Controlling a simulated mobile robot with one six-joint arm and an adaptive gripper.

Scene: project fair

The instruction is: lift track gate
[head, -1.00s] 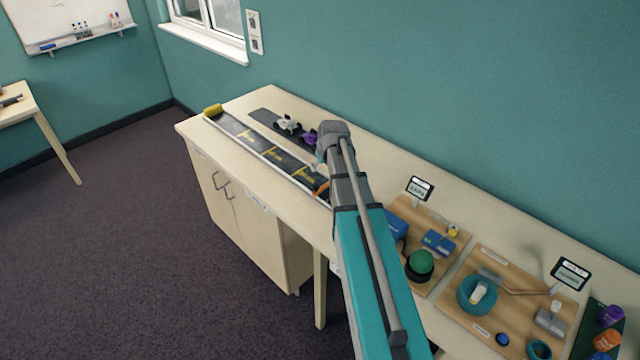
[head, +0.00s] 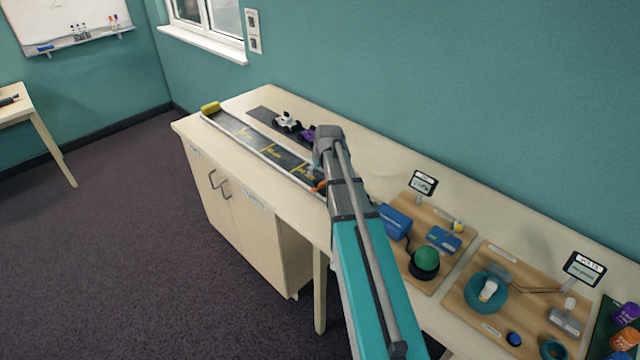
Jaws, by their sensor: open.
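A dark track (head: 268,150) with pale side rails and yellow markings lies along the far part of the bench. A small orange part (head: 320,186) shows at the track's right end, beside my arm; it may be the track gate, but most of it is hidden. My arm reaches over from below and bends down at this end. My gripper (head: 317,170) is partly hidden by the arm, close above the track end and the orange part. It is open, and I cannot see whether it touches anything.
A white toy car (head: 286,121) and a purple one (head: 308,134) stand on a dark strip behind the track. A yellow block (head: 210,108) is at the track's far end. Wooden boards with a green dome (head: 426,259) and a teal ring (head: 486,306) lie to the right.

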